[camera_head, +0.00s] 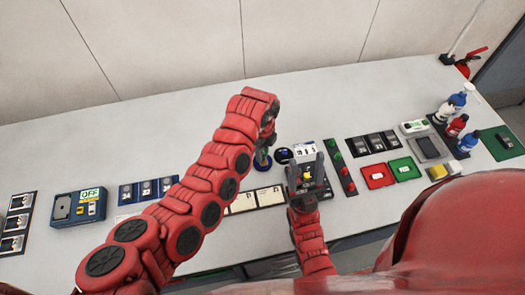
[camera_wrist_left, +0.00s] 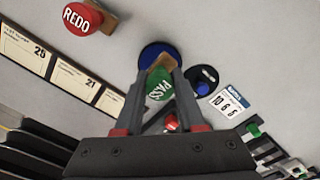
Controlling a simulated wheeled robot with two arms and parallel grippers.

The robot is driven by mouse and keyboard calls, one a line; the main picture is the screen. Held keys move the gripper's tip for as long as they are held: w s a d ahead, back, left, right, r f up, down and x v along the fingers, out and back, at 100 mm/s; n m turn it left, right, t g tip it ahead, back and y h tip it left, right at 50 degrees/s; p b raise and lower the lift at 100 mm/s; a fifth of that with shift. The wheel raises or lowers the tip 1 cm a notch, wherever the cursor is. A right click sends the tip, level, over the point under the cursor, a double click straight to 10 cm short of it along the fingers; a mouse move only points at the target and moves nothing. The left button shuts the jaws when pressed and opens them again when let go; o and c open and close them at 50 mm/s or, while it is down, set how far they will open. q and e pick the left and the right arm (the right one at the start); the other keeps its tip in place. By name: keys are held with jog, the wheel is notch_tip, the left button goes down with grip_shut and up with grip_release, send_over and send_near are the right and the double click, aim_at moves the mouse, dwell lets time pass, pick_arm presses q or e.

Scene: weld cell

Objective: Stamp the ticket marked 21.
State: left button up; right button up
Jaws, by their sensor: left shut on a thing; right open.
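A green stamp marked PASS (camera_wrist_left: 160,84) is between the fingers of my left gripper (camera_wrist_left: 160,100), which is shut on it. In the head view my left gripper (camera_head: 264,143) is over a blue round base (camera_head: 262,164). The base also shows in the wrist view (camera_wrist_left: 152,52), just beyond the stamp; I cannot tell whether they touch. Cream tickets lie in a dark holder. One reads 20 (camera_wrist_left: 22,48); the one beside it (camera_wrist_left: 75,80) appears to read 21. In the head view, cream tickets (camera_head: 270,197) lie right of my left arm. My right gripper (camera_head: 305,172) is open.
A red REDO stamp (camera_wrist_left: 82,18) stands near the tickets. A black round piece with a blue knob (camera_wrist_left: 202,82) and a number card (camera_wrist_left: 230,100) are right of the PASS stamp. Red and green trays (camera_head: 404,169) and bottles (camera_head: 457,125) stand farther right. The table's back is clear.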

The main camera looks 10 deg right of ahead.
pick_arm(q)
jog(key=shift+f, duration=0.45)
jog(key=shift+s+f, duration=0.1)
dwell(1.4)
notch_tip(320, 180, up, 2)
jog(key=shift+r+p, duration=0.1)
jog(key=shift+p, duration=0.8)
jog(key=shift+r+p, duration=1.65)
jog(key=shift+r, duration=0.85)
jog(key=shift+f, duration=0.1)
